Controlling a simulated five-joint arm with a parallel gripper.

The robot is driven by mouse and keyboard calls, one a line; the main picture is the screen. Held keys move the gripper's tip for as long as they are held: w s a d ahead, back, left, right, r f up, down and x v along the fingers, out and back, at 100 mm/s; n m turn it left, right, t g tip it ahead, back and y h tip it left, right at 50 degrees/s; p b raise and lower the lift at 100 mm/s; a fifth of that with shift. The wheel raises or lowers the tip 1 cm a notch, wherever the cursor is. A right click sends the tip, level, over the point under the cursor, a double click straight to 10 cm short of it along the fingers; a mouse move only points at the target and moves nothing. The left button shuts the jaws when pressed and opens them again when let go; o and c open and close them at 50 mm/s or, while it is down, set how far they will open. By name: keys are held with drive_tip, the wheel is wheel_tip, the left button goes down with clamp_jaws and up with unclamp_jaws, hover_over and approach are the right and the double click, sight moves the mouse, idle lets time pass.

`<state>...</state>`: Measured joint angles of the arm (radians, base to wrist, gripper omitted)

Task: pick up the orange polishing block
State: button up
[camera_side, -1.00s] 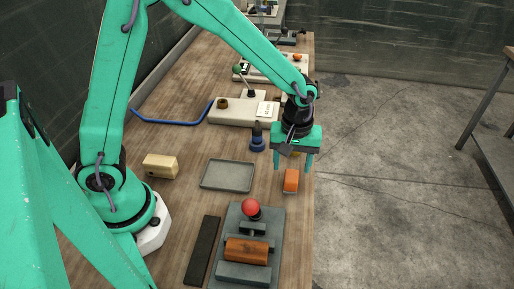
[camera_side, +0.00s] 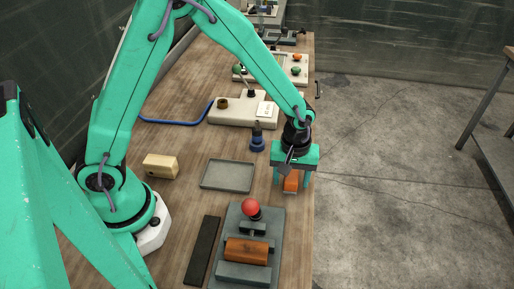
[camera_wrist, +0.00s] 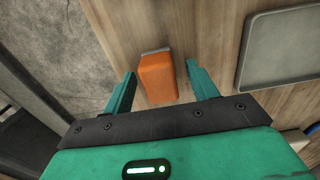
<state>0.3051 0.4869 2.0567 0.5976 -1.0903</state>
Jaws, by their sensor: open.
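The orange polishing block (camera_side: 290,183) lies on the wooden bench near its right edge, with a grey end face. In the wrist view the orange block (camera_wrist: 158,79) lies ahead of and partly between the two teal fingers. My gripper (camera_side: 291,182) is open and low over the block in the side view, with a finger on each side of it. In the wrist view my gripper (camera_wrist: 161,78) holds nothing. Whether the fingers touch the block cannot be told. The upper part of the block is hidden by the gripper in the side view.
A grey tray (camera_side: 228,188) lies left of the block. A fixture with a red knob (camera_side: 250,207) and an orange-brown cylinder (camera_side: 247,251) stands in front. The bench edge is close on the right.

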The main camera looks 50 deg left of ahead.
sight(292, 176)
idle(0.3)
drive_tip(key=c, duration=1.1)
drive_tip(key=shift+r, duration=0.15)
drive_tip(key=shift+r, duration=0.4)
wheel_tip(292, 176, up, 3)
drive_tip(key=s+d+r, duration=0.2)
drive_tip(key=s, duration=0.1)
drive_tip(key=s+d+r, duration=0.2)
drive_tip(key=s+d, duration=0.1)
drive_tip(key=s+d+r, duration=0.2)
drive_tip(key=r, duration=0.1)
drive_tip(key=shift+s+d, duration=0.4)
